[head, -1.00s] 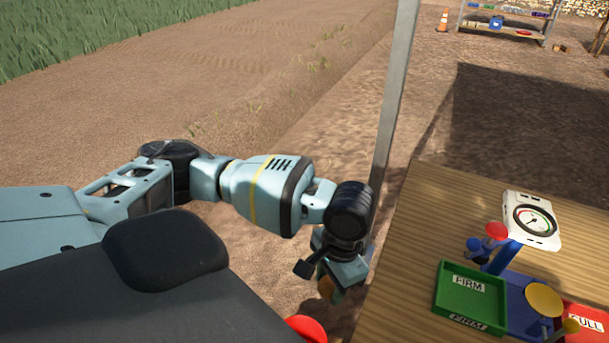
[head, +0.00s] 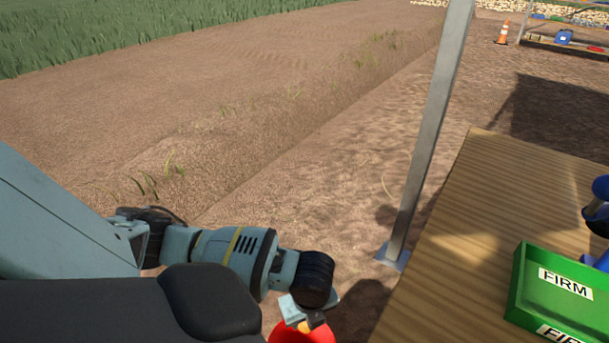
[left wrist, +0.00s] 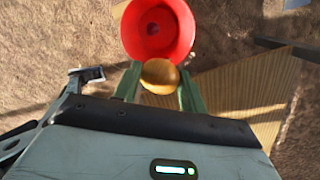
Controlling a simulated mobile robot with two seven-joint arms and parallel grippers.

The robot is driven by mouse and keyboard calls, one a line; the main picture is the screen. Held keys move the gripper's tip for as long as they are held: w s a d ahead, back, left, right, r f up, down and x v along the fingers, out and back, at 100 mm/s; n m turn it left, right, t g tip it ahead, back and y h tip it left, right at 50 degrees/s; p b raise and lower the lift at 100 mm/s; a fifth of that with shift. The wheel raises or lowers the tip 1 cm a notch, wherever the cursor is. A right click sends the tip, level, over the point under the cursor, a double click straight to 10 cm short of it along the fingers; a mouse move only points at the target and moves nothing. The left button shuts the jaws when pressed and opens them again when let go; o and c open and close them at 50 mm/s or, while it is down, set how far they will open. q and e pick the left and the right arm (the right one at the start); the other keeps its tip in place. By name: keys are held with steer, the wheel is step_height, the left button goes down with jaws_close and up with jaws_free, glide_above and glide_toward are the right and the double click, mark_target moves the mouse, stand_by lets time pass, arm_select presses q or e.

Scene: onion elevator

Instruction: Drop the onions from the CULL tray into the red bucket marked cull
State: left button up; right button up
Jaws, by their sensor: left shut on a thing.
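The red bucket (left wrist: 158,28) shows in the left wrist view at the top middle, its open mouth facing me. In the head view part of the bucket (head: 297,334) shows at the bottom edge. My left gripper (left wrist: 160,84) is shut on a brown-yellow onion (left wrist: 160,74), held between its green fingers. In the left wrist view the onion overlaps the near rim of the bucket; I cannot tell its height above it. In the head view my left gripper (head: 304,317) is over the bucket. The CULL tray and my right gripper are not in view.
The wooden table (head: 440,255) stands at right with the green FIRM tray (head: 560,290) on it. A grey metal post (head: 430,130) rises beside the table's left edge. Bare soil lies open to the left.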

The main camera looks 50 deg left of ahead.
arm_select(q)
steer(key=a+f+m+b, duration=0.4)
steer(key=f, duration=0.4)
steer(key=shift+w+m+b, duration=0.3)
steer(key=shift+m, duration=0.1)
steer(key=shift+f, duration=0.15)
steer(key=shift+f, duration=0.1)
